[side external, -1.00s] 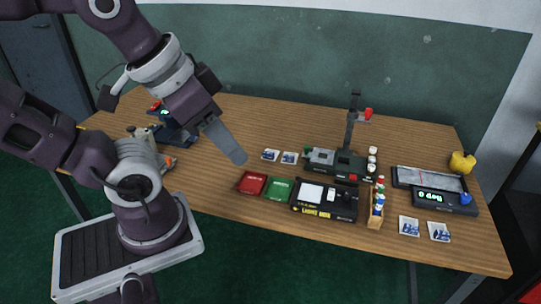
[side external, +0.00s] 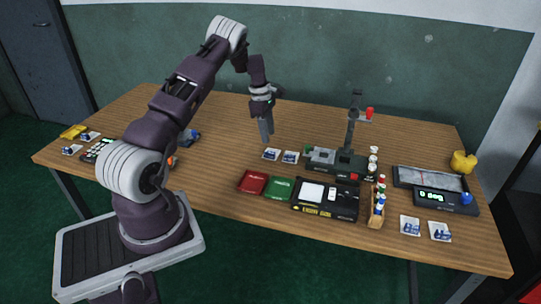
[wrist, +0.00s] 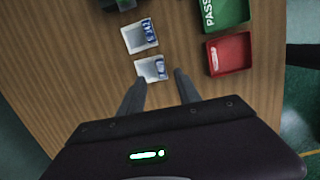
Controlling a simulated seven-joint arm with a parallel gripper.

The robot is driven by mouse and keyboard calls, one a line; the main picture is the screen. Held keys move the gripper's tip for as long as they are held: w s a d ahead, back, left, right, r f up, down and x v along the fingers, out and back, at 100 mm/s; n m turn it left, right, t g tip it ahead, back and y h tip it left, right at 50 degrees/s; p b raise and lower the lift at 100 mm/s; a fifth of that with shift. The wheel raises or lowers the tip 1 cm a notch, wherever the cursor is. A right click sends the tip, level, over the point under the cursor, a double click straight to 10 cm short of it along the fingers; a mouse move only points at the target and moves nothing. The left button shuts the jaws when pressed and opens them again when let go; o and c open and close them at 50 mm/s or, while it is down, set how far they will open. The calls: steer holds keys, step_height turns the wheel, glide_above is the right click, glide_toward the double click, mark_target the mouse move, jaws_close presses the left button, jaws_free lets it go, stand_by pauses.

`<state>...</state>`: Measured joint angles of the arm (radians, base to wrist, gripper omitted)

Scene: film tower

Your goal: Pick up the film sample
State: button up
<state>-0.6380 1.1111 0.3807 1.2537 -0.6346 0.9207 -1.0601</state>
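Two small white-and-blue film samples lie side by side on the wooden table: a left one (side external: 271,154) and a right one (side external: 290,157). In the wrist view, the nearer sample (wrist: 152,68) lies just beyond my fingertips and the other sample (wrist: 140,36) lies farther up. My gripper (side external: 267,142) points down, close to the left sample. In the wrist view my gripper (wrist: 160,77) has its two fingers apart with nothing between them. I cannot tell the exact height of the tips above the table.
A red tray (side external: 253,182) and a green tray (side external: 279,189) lie in front of the samples. A device with a tall post (side external: 350,130) stands to the right, behind a black light box (side external: 325,199). More samples (side external: 409,226) lie front right. Bare table lies behind my gripper.

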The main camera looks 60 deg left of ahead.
mark_target(269, 152)
step_height(269, 152, down, 8)
steer(key=shift+w+d+r, duration=0.1)
steer(key=shift+w+r, duration=0.05)
jaws_close()
